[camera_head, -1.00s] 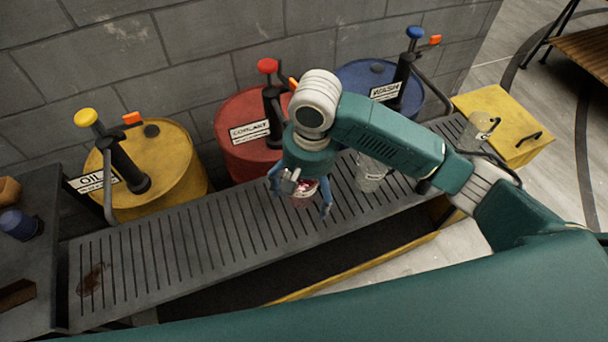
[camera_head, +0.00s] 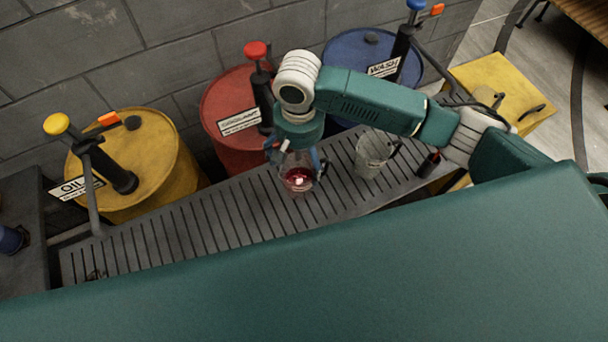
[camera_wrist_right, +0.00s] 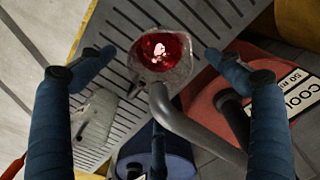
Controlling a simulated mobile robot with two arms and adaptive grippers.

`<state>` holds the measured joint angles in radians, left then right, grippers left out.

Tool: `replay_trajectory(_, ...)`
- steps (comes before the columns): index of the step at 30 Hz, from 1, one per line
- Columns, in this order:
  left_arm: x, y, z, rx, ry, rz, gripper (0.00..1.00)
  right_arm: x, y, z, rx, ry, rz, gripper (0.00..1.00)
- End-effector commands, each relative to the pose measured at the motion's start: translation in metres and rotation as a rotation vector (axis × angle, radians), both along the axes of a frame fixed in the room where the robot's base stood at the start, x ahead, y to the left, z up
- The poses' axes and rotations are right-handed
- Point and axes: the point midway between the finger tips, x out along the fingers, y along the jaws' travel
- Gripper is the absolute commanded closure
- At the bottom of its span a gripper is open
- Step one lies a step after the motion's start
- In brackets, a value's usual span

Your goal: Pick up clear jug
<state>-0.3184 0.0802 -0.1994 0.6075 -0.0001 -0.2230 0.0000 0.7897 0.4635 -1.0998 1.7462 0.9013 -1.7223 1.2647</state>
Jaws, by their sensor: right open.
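A clear jug with red liquid (camera_head: 298,180) stands on the slatted grate in front of the red drum. In the right wrist view the same jug (camera_wrist_right: 160,52) shows from above, with its red contents between and slightly beyond my fingertips. My right gripper (camera_head: 297,163) is over the jug with its fingers spread. In the right wrist view the gripper (camera_wrist_right: 157,62) is open, with a gap between each finger and the jug. Another clear jug, seemingly empty (camera_head: 372,156), stands to the right on the grate. My left gripper is out of view.
Yellow oil (camera_head: 165,165), red coolant (camera_head: 232,100) and blue wash (camera_head: 350,52) drums with pumps line the wall behind the grate (camera_head: 180,235). A grey spout (camera_wrist_right: 185,125) reaches close to the red-filled jug. A yellow box (camera_head: 515,85) stands at right.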

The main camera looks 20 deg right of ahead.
Motion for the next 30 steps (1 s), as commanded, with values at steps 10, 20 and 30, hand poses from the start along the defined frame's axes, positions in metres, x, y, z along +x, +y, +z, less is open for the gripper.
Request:
replay_trajectory(10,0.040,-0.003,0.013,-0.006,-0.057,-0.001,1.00,-0.001,0.003,-0.043,-0.001,0.001,0.002,0.09)
replay_trajectory(20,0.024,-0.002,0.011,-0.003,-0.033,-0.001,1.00,-0.001,0.003,-0.045,0.000,0.000,0.002,0.27)
replay_trajectory(30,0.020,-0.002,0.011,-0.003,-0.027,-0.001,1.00,-0.001,0.003,-0.044,0.001,-0.001,0.002,0.89)
